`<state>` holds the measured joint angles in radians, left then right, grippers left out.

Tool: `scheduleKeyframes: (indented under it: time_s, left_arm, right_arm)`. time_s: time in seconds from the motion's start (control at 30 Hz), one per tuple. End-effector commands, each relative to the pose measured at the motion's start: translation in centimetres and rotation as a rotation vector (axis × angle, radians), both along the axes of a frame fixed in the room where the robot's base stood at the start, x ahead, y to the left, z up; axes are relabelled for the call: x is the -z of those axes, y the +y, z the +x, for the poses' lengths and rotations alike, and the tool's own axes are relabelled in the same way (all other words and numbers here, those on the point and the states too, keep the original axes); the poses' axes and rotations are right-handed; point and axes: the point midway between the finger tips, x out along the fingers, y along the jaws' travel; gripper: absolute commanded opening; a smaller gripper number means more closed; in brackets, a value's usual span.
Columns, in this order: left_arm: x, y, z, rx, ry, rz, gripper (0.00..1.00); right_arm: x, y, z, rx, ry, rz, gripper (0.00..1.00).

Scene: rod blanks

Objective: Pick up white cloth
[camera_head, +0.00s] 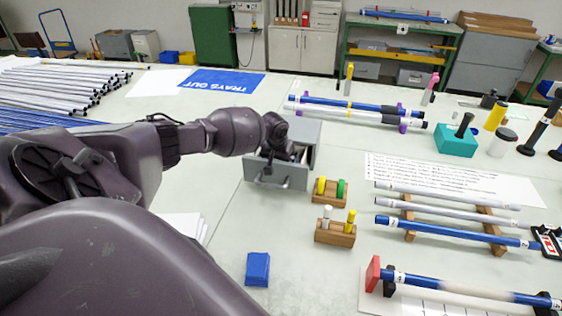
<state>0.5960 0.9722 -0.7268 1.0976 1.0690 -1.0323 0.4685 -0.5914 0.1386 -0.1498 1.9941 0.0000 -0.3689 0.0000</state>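I cannot make out a white cloth for certain. A stack of flat white sheets (192,226), paper or cloth, lies partly hidden behind my arm at the lower left. The drawer's contents are mostly hidden. My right gripper is out of view.
A blue folded item or block (257,269) lies at the front. Wooden holders with yellow, green and white markers (330,188) stand right of the drawer. Blue and white rods (450,228) lie on racks at the right. Light bench surface is free around the blue item.

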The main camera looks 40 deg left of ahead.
Motion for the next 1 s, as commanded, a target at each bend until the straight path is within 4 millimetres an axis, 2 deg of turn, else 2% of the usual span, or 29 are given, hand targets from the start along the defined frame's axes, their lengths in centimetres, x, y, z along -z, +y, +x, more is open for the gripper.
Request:
scheduleKeyframes:
  time_s: [0.2,0.27,0.4,0.63,0.77,0.87,1.0]
  left_arm:
    - [0.0,0.0,0.0,0.000,-0.001,-0.001,1.00]
    - [0.0,0.0,0.0,0.000,-0.001,-0.001,0.92]
    - [0.0,0.0,0.0,0.000,0.000,-0.001,0.71]
    - [-0.1,0.0,0.0,0.000,0.000,0.000,0.71]
    - [-0.8,0.0,0.0,-0.001,-0.001,0.000,0.71]
    - [-2.1,0.0,0.1,0.000,-0.003,0.000,0.71]
    - [-5.1,0.1,0.1,0.001,-0.004,0.001,0.71]
  right_arm:
    - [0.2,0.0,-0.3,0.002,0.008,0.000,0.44]
    - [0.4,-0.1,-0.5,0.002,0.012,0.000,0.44]
    - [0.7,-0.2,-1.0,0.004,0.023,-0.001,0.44]
    - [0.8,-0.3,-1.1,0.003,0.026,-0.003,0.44]
    - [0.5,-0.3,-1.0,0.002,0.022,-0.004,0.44]
    - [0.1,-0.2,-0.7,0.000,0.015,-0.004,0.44]
    - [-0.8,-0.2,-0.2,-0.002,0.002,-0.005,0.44]
